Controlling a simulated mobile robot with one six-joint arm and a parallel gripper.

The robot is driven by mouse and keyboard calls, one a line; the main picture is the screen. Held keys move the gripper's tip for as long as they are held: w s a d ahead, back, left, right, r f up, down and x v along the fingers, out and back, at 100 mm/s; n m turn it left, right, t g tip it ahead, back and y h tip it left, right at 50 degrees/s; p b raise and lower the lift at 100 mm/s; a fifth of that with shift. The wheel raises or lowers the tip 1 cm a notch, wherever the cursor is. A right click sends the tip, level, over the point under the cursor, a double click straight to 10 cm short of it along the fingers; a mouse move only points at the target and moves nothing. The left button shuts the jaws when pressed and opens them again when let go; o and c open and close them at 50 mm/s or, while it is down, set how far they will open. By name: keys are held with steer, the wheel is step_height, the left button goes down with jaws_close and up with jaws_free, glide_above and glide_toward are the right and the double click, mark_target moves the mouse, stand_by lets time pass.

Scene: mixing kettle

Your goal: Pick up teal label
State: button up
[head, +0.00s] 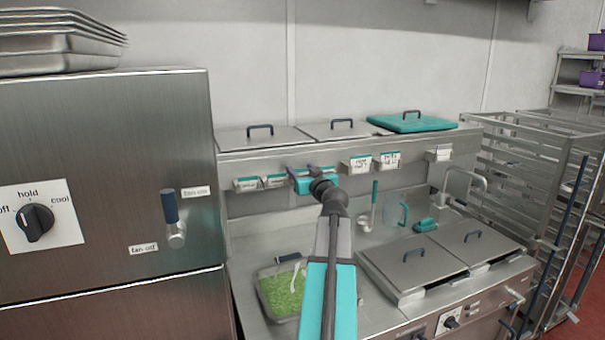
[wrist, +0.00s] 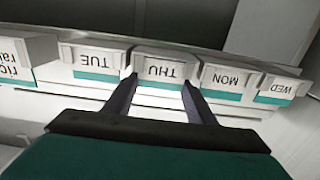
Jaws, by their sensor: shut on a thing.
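Several white label cards with teal strips sit in metal holders along the rail. In the wrist view they read upside down: a WED label (wrist: 283,88), a MON label (wrist: 222,80), a THU label (wrist: 165,68) and a TUE label (wrist: 97,55). My gripper (wrist: 160,80) has one finger at each side of the THU label, shut on it at the holder. In the head view my gripper (head: 301,178) is at the rail, and my wrist partly hides the labels there. Two teal-striped labels (head: 248,184) show to its left.
Further labels (head: 358,164) hang to the right on the rail. Below stand a green-filled tray (head: 285,290), a teal-handled ladle (head: 369,210) and lidded wells (head: 415,262). A steel cabinet (head: 110,120) is close on the left; a rack (head: 540,170) stands right.

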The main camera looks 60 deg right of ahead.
steer(key=shift+r, duration=0.15)
steer(key=shift+r+b, duration=0.8)
steer(key=shift+r, duration=0.6)
steer(key=s+a+r+b, duration=0.1)
steer(key=s+b, duration=0.4)
steer(key=s, duration=1.1)
steer(key=shift+a+r+b, duration=0.4)
steer(key=shift+a, duration=0.1)
